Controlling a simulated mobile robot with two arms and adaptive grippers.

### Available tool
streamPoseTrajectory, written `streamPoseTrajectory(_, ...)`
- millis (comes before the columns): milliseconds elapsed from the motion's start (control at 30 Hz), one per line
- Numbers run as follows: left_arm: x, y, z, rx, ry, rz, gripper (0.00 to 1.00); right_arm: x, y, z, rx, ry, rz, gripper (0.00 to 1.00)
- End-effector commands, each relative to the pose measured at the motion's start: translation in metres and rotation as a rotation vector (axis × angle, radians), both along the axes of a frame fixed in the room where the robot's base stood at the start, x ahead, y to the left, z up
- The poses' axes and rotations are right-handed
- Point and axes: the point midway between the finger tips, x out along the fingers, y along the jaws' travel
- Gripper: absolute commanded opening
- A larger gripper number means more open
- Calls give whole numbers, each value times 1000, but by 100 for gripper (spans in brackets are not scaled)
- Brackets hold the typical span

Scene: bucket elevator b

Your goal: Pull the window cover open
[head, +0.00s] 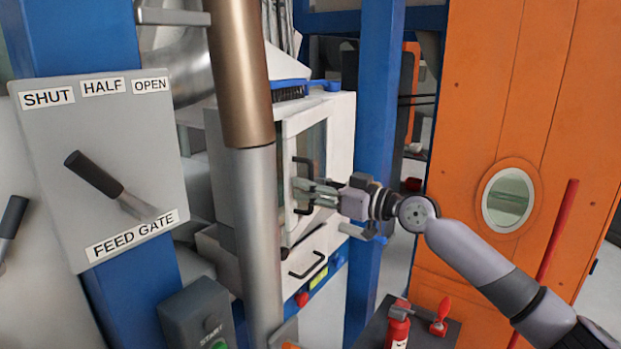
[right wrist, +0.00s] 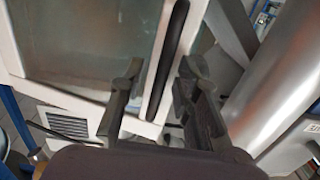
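The window cover (head: 289,137) is a white-framed glass panel on the front of a white cabinet, with a black vertical bar handle (head: 302,160). My right gripper (head: 306,190) is at the lower part of this handle. In the right wrist view, the cover's glass (right wrist: 90,40) fills the upper left, and the handle (right wrist: 170,60) runs between the fingertips of my right gripper (right wrist: 160,80). The fingers stand apart on either side of the bar, with gaps showing. Whether a finger touches it is unclear. My left gripper is out of view.
A vertical pipe (head: 259,220) stands left of the cover, with the feed gate panel (head: 125,170) beyond it. A blue post (head: 374,130) stands just right of the cabinet. A lower black handle (head: 308,266) sits below. A red bottle (head: 397,325) stands at the bottom.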

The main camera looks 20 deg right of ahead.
Motion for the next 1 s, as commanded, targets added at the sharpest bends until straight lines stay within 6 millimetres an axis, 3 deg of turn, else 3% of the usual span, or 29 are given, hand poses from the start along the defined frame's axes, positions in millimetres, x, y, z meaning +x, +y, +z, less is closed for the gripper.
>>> streamPoseTrajectory(300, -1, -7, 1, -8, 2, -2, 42, 2, 2, -1, -1, 0, 0, 30)
streamPoseTrajectory(733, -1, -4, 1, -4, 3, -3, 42, 2, 2, 0, -1, -1, 0, 1)
streamPoseTrajectory(1000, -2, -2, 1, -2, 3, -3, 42, 2, 1, 0, 0, 0, -1, 0)
